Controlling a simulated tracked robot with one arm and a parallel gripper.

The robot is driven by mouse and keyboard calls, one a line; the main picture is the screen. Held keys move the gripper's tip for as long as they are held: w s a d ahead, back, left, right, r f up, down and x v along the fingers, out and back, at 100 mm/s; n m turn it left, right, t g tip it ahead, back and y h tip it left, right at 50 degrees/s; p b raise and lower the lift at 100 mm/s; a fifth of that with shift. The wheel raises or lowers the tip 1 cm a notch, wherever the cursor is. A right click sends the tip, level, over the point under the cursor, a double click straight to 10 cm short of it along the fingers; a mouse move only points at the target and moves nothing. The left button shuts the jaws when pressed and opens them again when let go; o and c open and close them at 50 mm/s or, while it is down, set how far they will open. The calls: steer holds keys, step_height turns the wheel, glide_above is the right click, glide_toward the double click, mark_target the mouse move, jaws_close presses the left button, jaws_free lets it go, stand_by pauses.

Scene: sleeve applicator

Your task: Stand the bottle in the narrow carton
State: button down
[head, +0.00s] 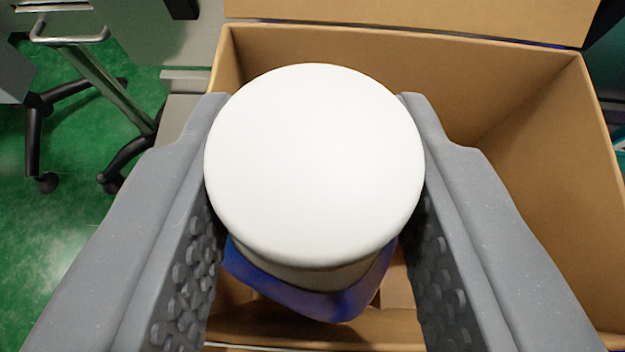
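The bottle (315,165) is seen from above in the head view, its round white cap facing the camera and part of its blue body (330,302) showing below the cap. My gripper (313,103) has a grey finger on each side of the cap, and both fingers appear to press on it. An open brown cardboard carton (530,120) lies beneath and around the bottle in the picture. The bottle's base is hidden, so I cannot tell whether it touches the carton floor.
A carton flap (420,15) stands folded out at the far side. The carton's right part looks empty. To the left are a green floor (70,255) and a wheeled metal stand (105,90) outside the carton.

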steer(key=shift+f+b, duration=0.2)
steer(key=shift+b, duration=0.2)
steer(key=c, duration=1)
jaws_free()
steer(key=shift+r, duration=0.15)
steer(key=shift+r+p, duration=0.15)
steer(key=shift+p, duration=0.3)
steer(key=shift+s+r, duration=0.2)
steer(key=shift+s, duration=0.1)
steer(key=v, duration=1.1)
steer(key=shift+s+p, duration=0.2)
steer(key=shift+p, duration=0.25)
